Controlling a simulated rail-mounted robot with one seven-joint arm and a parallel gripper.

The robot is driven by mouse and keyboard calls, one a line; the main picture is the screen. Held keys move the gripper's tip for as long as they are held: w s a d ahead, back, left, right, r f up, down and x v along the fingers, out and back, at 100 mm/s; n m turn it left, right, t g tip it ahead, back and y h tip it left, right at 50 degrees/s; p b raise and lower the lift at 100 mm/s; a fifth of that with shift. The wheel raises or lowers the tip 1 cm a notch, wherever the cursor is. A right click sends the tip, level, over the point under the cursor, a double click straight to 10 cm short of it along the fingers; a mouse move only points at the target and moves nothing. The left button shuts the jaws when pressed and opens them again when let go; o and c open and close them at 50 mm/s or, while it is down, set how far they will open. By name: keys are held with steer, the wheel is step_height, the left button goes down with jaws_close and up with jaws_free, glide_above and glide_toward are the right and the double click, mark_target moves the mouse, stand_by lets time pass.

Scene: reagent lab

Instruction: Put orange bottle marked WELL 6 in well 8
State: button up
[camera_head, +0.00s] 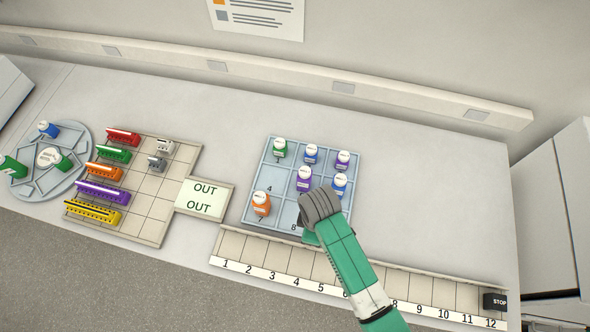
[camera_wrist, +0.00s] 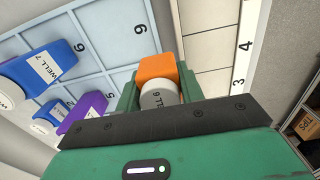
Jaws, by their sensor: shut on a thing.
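My gripper (camera_head: 310,236) is at the front edge of the blue-grey well tray (camera_head: 254,183), near wells 8 and 9. In the wrist view my gripper (camera_wrist: 160,92) is shut on an orange bottle (camera_wrist: 157,66) with a white cap; its marking appears to end in 6. My gripper hides this bottle in the head view. The number of well 8 (camera_head: 293,227) shows just left of my gripper, and no bottle is seen there. I cannot tell whether the held bottle touches the tray. A different orange bottle (camera_head: 261,203) stands in well 7.
Blue (camera_head: 340,184), purple (camera_head: 304,178) and other bottles stand in the tray's back and middle rows. Well 4 is empty. A numbered strip (camera_head: 259,247) runs along the front. An OUT plate (camera_head: 204,198), a rack (camera_head: 150,208) and a round holder (camera_head: 81,140) lie left.

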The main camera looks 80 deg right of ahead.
glide_above(297, 213)
steer(key=a, duration=0.1)
steer(key=shift+s+a+f, duration=0.1)
steer(key=shift+a+f, duration=0.05)
steer(key=shift+f, duration=2)
steer(key=shift+f, duration=0.2)
steer(key=o, duration=1)
step_height(297, 213, up, 12)
steer(key=shift+r+p, duration=0.25)
steer(key=shift+p, duration=0.1)
